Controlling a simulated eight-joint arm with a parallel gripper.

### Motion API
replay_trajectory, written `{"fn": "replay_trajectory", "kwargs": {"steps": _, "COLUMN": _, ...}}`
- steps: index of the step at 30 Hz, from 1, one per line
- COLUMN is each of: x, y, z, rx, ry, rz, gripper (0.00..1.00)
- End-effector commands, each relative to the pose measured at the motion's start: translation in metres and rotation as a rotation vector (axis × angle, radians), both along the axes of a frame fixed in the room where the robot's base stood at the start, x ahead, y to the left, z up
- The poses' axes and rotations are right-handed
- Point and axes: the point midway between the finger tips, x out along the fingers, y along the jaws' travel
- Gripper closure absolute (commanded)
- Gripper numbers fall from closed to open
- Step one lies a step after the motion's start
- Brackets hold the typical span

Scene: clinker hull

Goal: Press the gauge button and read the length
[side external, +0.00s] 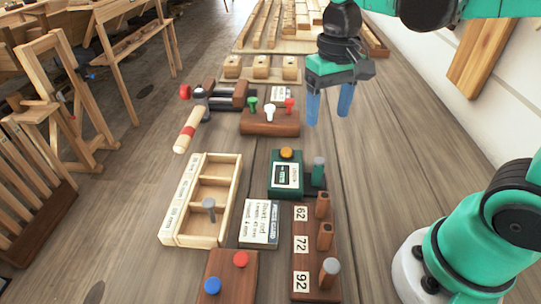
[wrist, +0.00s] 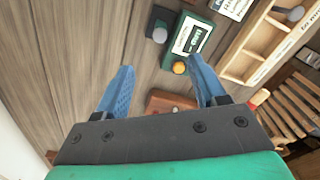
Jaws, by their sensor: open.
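The green gauge (side external: 287,177) sits on the bench in the side view, with a yellow-orange button (side external: 286,153) on its far end and a small dark display. A grey-topped green post (side external: 318,172) stands at its right. The gauge (wrist: 191,37) also shows in the wrist view, with its button (wrist: 179,68) near my right finger. The display text is too small to read. My gripper (side external: 330,105) is open and empty, with blue fingers pointing down, above the bench beyond the gauge and to its right. It also shows in the wrist view (wrist: 160,85).
A wooden tray (side external: 234,200) holds a grey-headed peg. A block with coloured levers (side external: 270,122) stands behind the gauge. A rack marked 62, 72, 92 (side external: 303,285), a printed card (side external: 260,222) and a block with red and blue buttons (side external: 230,283) are nearer.

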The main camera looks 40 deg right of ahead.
Motion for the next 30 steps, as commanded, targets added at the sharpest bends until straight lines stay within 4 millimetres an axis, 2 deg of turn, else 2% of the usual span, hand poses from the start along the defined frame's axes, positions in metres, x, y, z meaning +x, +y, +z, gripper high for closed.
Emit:
{"fn": "replay_trajectory", "kwargs": {"steps": 10, "x": 0.0000, "y": 0.0000, "z": 0.0000, "rx": 0.000, "ry": 0.000, "rz": 0.000, "gripper": 0.36}}
{"fn": "replay_trajectory", "kwargs": {"steps": 15, "x": 0.0000, "y": 0.0000, "z": 0.0000, "rx": 0.000, "ry": 0.000, "rz": 0.000, "gripper": 0.84}}
{"fn": "replay_trajectory", "kwargs": {"steps": 17, "x": 0.0000, "y": 0.0000, "z": 0.0000, "rx": 0.000, "ry": 0.000, "rz": 0.000, "gripper": 1.00}}
{"fn": "replay_trajectory", "kwargs": {"steps": 30, "x": 0.0000, "y": 0.0000, "z": 0.0000, "rx": 0.000, "ry": 0.000, "rz": 0.000, "gripper": 1.00}}
